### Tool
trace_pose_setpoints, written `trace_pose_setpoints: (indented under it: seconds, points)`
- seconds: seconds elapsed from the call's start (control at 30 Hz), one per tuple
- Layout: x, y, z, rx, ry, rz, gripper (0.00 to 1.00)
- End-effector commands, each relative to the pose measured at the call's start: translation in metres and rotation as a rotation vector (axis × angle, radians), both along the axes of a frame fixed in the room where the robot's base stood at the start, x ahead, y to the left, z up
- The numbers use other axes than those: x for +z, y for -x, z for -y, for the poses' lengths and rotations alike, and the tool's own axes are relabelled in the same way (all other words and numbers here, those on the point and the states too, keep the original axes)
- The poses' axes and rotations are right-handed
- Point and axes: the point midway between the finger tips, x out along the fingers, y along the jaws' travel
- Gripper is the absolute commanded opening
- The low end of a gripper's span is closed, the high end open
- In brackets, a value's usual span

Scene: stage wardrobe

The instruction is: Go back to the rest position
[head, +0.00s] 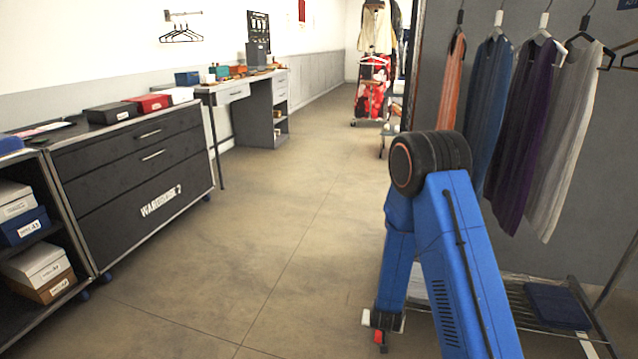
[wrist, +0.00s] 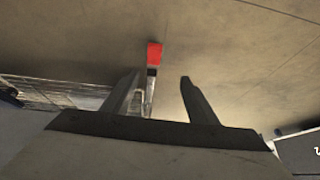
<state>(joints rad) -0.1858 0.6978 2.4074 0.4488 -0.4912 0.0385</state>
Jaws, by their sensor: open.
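My gripper (wrist: 160,90) shows in the wrist view with its two fingers apart and nothing between them. Beyond the fingers is the concrete floor. A red-ended metal leg or caster part (wrist: 153,55) shows just past the left finger; I cannot tell how far away it is. In the head view my blue arm is folded at the right front, its black elbow joint uppermost.
A rail of hanging garments (head: 515,130) stands at the right, close to my arm, with a low wire shelf (head: 515,300) holding a folded blue cloth (head: 557,306). A black drawer cabinet (head: 130,165) and shoe-box shelf (head: 45,245) line the left. The floor (head: 265,220) between is clear.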

Motion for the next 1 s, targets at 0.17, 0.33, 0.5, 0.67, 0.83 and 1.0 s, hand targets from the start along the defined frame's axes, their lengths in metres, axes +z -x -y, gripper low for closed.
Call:
trace_pose_setpoints:
  seconds: [0.17, 0.33, 0.5, 0.67, 0.83, 1.0]
  points:
    - [0.054, -0.003, -0.006, 0.026, -0.042, 0.0, 0.53]
    - [0.102, 0.001, -0.01, 0.056, -0.074, -0.005, 0.53]
    - [0.148, 0.012, -0.012, 0.088, -0.1, -0.012, 0.53]
    - [0.19, 0.026, -0.012, 0.118, -0.116, -0.018, 0.53]
    - [0.234, 0.045, -0.01, 0.151, -0.127, -0.023, 0.53]
    - [0.274, 0.07, -0.007, 0.183, -0.131, -0.031, 0.53]
